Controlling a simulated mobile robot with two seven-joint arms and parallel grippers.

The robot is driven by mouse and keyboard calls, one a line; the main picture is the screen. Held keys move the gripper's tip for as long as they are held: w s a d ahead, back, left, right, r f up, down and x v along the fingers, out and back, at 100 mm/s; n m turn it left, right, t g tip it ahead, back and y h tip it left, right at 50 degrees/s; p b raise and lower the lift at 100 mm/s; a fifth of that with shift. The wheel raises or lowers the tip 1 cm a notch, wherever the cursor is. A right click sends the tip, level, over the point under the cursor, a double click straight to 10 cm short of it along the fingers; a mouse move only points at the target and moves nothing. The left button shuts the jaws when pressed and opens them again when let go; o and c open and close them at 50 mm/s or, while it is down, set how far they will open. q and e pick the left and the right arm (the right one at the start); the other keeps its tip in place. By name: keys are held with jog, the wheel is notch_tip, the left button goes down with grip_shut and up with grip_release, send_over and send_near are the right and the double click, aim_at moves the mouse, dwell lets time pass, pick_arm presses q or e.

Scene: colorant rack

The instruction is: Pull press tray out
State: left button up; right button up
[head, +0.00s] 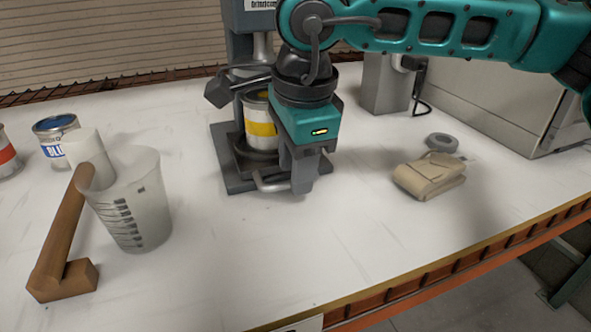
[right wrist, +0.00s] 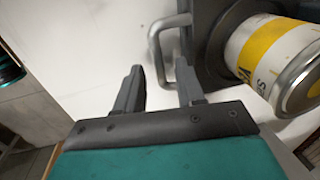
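The press tray (head: 244,164) is a dark grey plate at the foot of the grey press (head: 243,45), with a yellow-banded can (head: 257,122) standing on it. Its grey loop handle (head: 268,184) points toward the front. My right gripper (head: 306,185) is low at the handle's right side and hides part of the tray and can. In the right wrist view its two fingers (right wrist: 160,78) are apart, with the handle (right wrist: 157,50) near and between their tips. I cannot tell whether they touch it. My left gripper is not in view.
A beige folded pouch (head: 428,176) and a grey tape roll (head: 442,143) lie at the right. The table in front of the press is clear.

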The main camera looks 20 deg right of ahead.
jog(key=shift+f, duration=0.3)
jog(key=shift+c, duration=0.5)
grip_shut()
